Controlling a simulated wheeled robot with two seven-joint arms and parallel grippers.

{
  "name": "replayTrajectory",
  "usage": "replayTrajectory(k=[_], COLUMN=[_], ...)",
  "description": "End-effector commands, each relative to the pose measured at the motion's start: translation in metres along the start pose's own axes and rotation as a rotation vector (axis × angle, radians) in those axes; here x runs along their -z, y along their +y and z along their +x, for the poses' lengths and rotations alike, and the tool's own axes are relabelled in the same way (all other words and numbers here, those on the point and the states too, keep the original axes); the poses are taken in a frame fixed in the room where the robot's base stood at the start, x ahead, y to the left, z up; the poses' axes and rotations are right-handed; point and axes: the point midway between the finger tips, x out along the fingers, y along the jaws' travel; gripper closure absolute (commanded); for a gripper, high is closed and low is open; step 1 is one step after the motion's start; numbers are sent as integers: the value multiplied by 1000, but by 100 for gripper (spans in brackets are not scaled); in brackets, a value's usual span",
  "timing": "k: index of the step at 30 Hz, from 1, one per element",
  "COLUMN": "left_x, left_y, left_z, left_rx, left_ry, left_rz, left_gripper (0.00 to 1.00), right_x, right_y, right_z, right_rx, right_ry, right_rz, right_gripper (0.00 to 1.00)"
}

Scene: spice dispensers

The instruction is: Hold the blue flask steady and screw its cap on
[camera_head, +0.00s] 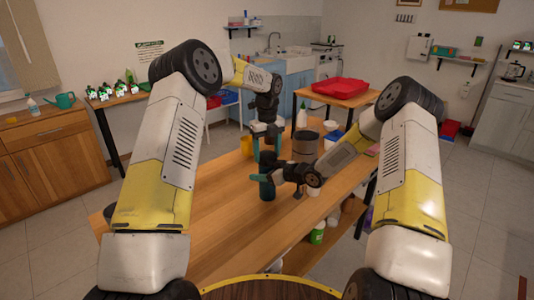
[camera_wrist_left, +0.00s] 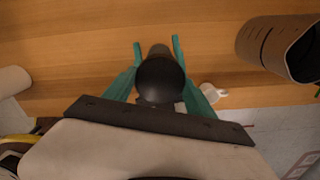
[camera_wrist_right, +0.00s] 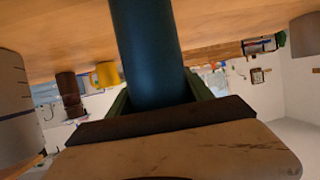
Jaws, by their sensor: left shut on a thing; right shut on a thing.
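The blue flask (camera_head: 267,188) is upright over the wooden table (camera_head: 205,215), and its smooth side fills the middle of the right wrist view (camera_wrist_right: 148,45). My right gripper (camera_head: 272,172) is shut around the flask's side from the right. The dark round cap (camera_wrist_left: 160,80) is between the teal fingers of my left gripper (camera_wrist_left: 157,45), which is shut on it. In the head view, my left gripper (camera_head: 267,150) points down directly above the flask. The fingers hide the joint between cap and flask, so I cannot tell whether the threads are engaged.
A brown canister (camera_head: 306,147) stands to the right of the grippers. A yellow mug (camera_head: 246,146) is behind them to the left. A white bottle (camera_head: 302,116) and a blue box (camera_head: 333,137) are farther back. The table's left and front parts are clear.

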Motion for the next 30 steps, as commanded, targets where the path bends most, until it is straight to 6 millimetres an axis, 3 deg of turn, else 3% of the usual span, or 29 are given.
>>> replayTrajectory(k=[4, 13, 14, 17, 30], left_x=[4, 4, 4, 4, 0], left_y=[-2, -2, -2, -2, -1], left_z=[1, 1, 1, 1, -8], left_rx=[0, 1, 1, 1, 2], left_ry=[9, 8, 8, 6, 0], left_rz=[145, 165, 165, 163, 158], left_gripper=[74, 74, 34, 14, 14], right_x=[2, 2, 2, 2, 1], right_y=[0, 0, 0, 0, 0], right_z=[1, 1, 1, 1, 0], right_rx=[1, 1, 1, 1, 0], right_ry=[2, 2, 2, 2, 2], right_rz=[-2, -3, -3, -3, -1], right_gripper=[100, 100, 100, 100, 100])
